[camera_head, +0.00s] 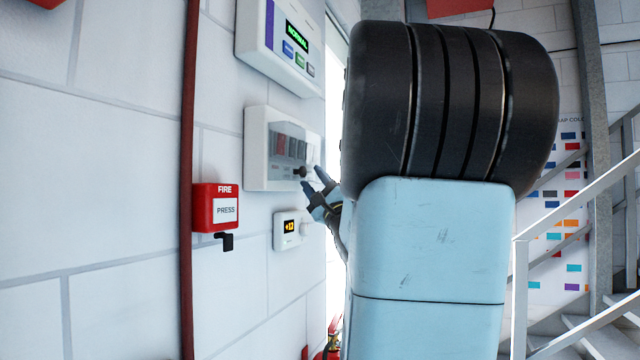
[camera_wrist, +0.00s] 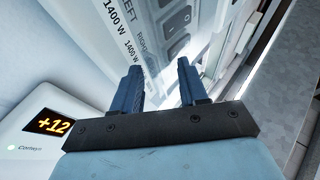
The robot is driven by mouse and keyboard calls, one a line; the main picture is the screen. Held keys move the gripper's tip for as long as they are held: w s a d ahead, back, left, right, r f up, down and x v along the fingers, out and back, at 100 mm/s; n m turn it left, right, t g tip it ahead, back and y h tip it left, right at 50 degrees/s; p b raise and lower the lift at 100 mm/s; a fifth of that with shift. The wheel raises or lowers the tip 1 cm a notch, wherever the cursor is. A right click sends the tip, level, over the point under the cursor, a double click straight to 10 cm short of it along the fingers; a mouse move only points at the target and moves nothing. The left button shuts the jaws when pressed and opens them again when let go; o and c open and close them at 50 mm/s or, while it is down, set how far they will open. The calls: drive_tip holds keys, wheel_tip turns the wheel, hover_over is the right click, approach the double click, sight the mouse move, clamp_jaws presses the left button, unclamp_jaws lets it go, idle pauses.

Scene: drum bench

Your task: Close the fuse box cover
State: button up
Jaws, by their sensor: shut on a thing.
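The white fuse box (camera_head: 257,150) is mounted on the wall, with a row of dark and red fuses inside. I cannot tell how far the cover stands from the box. My gripper (camera_head: 314,184) is at the box's lower right, by the knob. In the wrist view its two blue fingers (camera_wrist: 160,82) stand a little apart, shut on the cover; the exact contact is hard to see. Switches and "1400 W" labels (camera_wrist: 125,25) show beyond them.
A display panel (camera_head: 288,45) hangs above the fuse box. A small thermostat (camera_head: 288,231) reading +12 sits just below it. A red fire call box (camera_head: 216,207) and a red vertical pipe (camera_head: 188,150) are to the left. Stairs with a railing (camera_head: 575,225) stand at right.

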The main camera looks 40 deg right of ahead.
drive_tip(key=shift+o, duration=0.7)
drive_tip(key=shift+w+a, duration=0.35)
drive_tip(key=shift+f, duration=0.15)
drive_tip(key=v, duration=1.4)
drive_tip(key=shift+d, duration=0.3)
drive_tip(key=shift+s, duration=0.1)
